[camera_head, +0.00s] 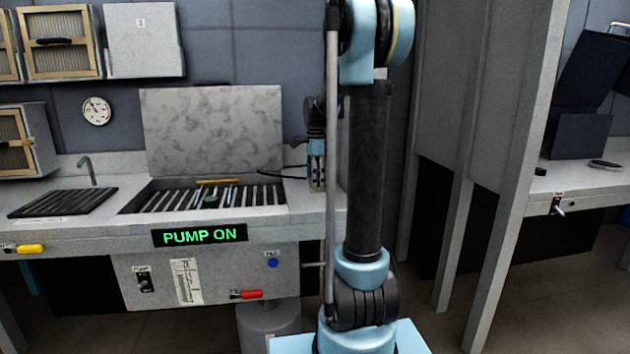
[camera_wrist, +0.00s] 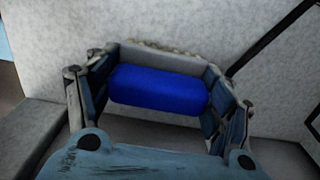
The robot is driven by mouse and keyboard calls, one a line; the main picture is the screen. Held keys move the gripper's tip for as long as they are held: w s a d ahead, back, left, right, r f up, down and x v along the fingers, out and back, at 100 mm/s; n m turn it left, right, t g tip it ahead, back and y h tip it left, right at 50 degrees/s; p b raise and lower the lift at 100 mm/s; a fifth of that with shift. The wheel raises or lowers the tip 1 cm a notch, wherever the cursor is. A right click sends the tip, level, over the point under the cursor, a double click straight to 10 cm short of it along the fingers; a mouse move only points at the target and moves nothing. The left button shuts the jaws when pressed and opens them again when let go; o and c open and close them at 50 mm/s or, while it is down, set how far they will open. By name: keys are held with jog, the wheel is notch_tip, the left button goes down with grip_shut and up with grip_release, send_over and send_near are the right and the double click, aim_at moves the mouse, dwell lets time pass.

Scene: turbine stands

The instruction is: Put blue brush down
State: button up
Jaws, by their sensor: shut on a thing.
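The blue brush (camera_wrist: 158,90) shows in the wrist view as a rounded blue block with a pale strip along its far side. My gripper (camera_wrist: 160,92) is shut on it, with one finger at each end of the blue block. A pale grey surface lies beyond the brush; I cannot tell whether the brush touches it. In the head view my gripper (camera_head: 316,178) points down near the right end of the counter, partly behind my arm. The brush cannot be made out there.
The grey counter (camera_head: 310,213) holds a slatted basin (camera_head: 145,203) with a raised lid (camera_head: 213,130) behind it. A yellow-handled thing (camera_head: 218,182) lies at the basin's back. A dark cable runs near my gripper. A grey post (camera_head: 515,190) stands at right.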

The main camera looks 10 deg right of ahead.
jog(key=o, duration=1.4)
notch_tip(320, 180, up, 12)
jog(key=shift+s+r, duration=0.1)
jog(key=s+f+n+t, duration=0.1)
jog(key=s+f+n, duration=0.8)
jog(key=s, duration=0.8)
jog(key=s+f+n+t, duration=0.1)
jog(key=s+f+n, duration=0.8)
jog(key=s+f, duration=0.7)
jog(key=shift+s+f, duration=0.15)
jog(key=shift+s, duration=0.65)
